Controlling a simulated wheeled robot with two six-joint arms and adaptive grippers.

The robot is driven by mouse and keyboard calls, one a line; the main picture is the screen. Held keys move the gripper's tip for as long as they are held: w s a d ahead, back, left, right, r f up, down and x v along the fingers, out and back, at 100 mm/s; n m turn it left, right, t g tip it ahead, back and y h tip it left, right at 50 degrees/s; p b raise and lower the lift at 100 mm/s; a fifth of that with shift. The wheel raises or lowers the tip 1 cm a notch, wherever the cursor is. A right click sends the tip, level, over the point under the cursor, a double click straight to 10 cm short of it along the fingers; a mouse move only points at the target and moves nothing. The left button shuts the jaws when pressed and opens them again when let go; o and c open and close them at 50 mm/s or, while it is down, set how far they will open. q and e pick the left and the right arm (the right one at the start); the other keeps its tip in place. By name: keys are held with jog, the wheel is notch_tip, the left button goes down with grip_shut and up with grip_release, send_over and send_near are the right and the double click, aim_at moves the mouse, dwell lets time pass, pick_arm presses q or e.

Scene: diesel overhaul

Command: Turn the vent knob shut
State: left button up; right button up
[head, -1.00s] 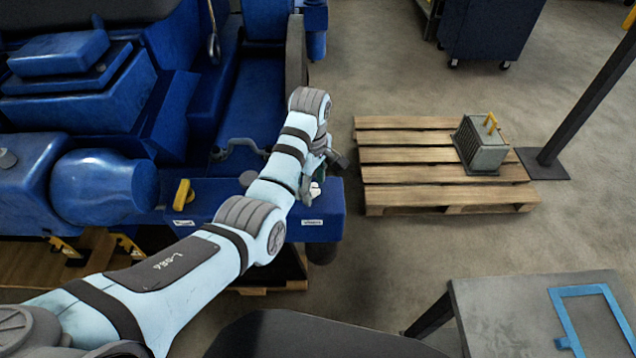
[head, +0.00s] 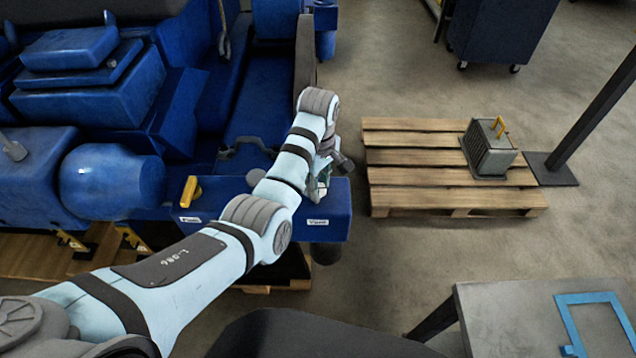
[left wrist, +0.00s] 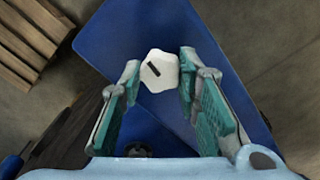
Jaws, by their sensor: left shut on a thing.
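The vent knob (left wrist: 158,72) is a white, lobed knob with a dark slot-like mark, seen from above in the left wrist view. It sits on the blue housing (head: 335,205), whose label below the gripper (head: 318,222) appears to read "Vent". My left gripper (head: 318,188) reaches down over the right end of this housing. In the left wrist view its two green-padded fingers (left wrist: 160,80) stand on either side of the knob, shut on it. The knob is mostly hidden behind the fingers in the head view. My right gripper is out of view.
A yellow handle (head: 190,190) stands on the same housing to the left, by another label. A wooden pallet (head: 410,176) with a grey, yellow-handled box (head: 489,158) lies to the right. A grey table (head: 500,315) stands at lower right. Bare floor lies between.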

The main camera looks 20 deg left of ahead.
pick_arm(q)
jog(key=m, duration=0.3)
jog(key=shift+m, duration=0.4)
jog(key=m, duration=0.4)
jog(key=shift+r+m, duration=0.1)
jog(key=shift+m, duration=0.2)
jog(key=m, duration=0.4)
jog(key=shift+m, duration=2.3)
jog(key=o, duration=1.1)
jog(key=shift+o, duration=0.3)
jog(key=shift+a, duration=0.1)
